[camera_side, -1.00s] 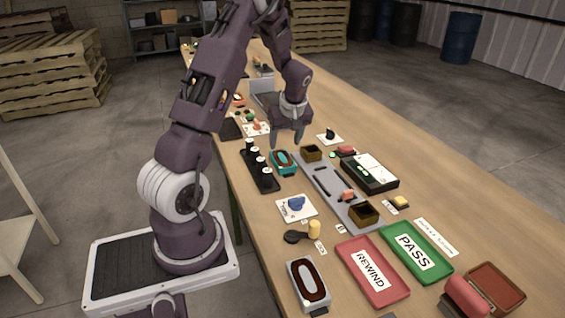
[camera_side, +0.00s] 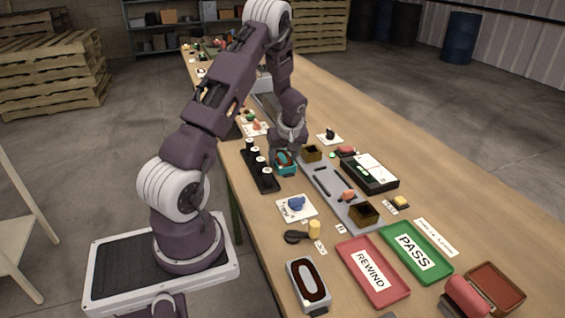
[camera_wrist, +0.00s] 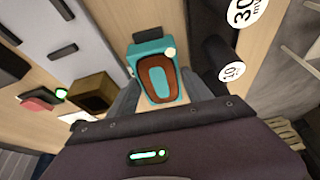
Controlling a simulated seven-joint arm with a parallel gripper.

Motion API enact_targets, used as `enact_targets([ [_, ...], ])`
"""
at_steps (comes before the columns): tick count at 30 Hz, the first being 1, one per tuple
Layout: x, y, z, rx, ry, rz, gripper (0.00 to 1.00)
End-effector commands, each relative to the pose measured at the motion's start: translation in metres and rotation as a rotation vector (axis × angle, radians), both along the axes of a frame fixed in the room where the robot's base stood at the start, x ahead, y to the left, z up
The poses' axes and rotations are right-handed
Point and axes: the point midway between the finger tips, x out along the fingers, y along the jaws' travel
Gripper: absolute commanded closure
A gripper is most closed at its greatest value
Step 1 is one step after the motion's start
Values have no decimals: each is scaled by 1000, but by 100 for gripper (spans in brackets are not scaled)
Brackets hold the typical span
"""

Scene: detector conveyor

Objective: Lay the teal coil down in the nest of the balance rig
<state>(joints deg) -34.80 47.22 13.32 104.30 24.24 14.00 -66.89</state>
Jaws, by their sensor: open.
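The teal coil (camera_side: 285,168), a teal block with a brown oval winding on top, lies on the table. It also shows in the wrist view (camera_wrist: 175,92), upright face toward the camera. My gripper (camera_side: 286,151) is low over it with open jaws. In the wrist view one finger is on each side of the coil; I cannot tell whether they touch it. What seems to be the balance rig is the long grey plate (camera_side: 316,177) right of the coil, with a brown open-topped cup (camera_side: 311,153) at its far end and another (camera_side: 363,214) at its near end.
A black rack (camera_side: 262,178) of dark cylinders stands close left of the coil. A black box (camera_side: 370,174) with green lights is beyond the plate. A red tray (camera_side: 351,259), a green tray (camera_side: 392,235) and a white coil (camera_side: 294,270) are nearer the camera.

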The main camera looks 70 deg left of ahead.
Motion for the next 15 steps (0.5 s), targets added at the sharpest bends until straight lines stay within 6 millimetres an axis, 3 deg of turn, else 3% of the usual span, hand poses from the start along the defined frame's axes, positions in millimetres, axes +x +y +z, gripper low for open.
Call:
enact_targets([
  [12, 0, 0, -3, 0, 1, 0, 42],
  [13, 0, 0, -3, 0, 1, 0, 44],
  [15, 0, 0, -3, 0, 1, 0, 58],
])
